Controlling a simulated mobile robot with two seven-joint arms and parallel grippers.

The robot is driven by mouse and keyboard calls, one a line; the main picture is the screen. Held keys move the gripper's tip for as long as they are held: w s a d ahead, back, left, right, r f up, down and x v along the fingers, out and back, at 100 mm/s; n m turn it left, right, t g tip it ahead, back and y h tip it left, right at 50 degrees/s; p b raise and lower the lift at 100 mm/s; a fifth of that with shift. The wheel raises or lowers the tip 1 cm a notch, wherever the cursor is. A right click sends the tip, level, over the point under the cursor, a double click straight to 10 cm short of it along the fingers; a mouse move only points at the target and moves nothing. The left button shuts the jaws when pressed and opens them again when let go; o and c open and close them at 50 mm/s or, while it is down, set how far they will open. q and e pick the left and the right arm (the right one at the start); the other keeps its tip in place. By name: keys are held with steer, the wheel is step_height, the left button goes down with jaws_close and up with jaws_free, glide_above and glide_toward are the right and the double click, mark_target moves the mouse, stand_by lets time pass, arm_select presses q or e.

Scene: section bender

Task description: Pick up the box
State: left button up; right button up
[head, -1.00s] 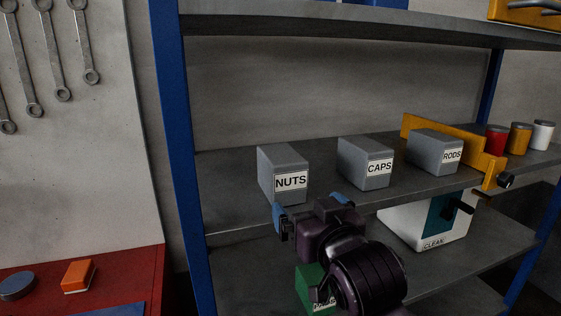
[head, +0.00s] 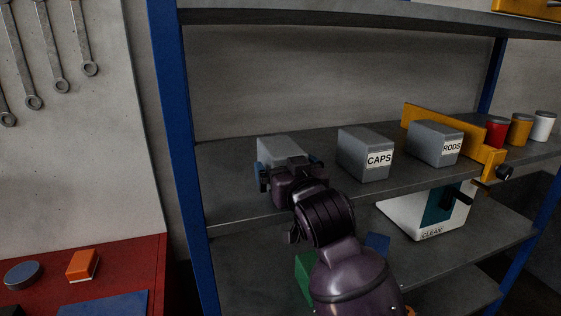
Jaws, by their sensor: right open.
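Three grey boxes stand in a row on the middle shelf. The left one (head: 282,146), whose label read NUTS a second ago, now shows mostly its top and back part; its front is hidden behind my right gripper. The CAPS box (head: 362,152) and the RODS box (head: 433,142) stand to its right. My right gripper (head: 289,170) is open at the front of the left box, with one finger toward each side of it. I cannot tell whether the fingers touch the box. My left gripper is not in view.
A yellow tool (head: 482,152) lies behind the RODS box, with red, orange and white cans (head: 543,126) at right. Below are a white CLEAN container (head: 420,212) and a partly hidden green box (head: 305,272). A blue shelf post (head: 180,150) rises at left.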

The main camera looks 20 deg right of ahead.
steer(key=shift+w, duration=0.5)
steer(key=c, duration=1.1)
steer(key=shift+w+r, duration=0.15)
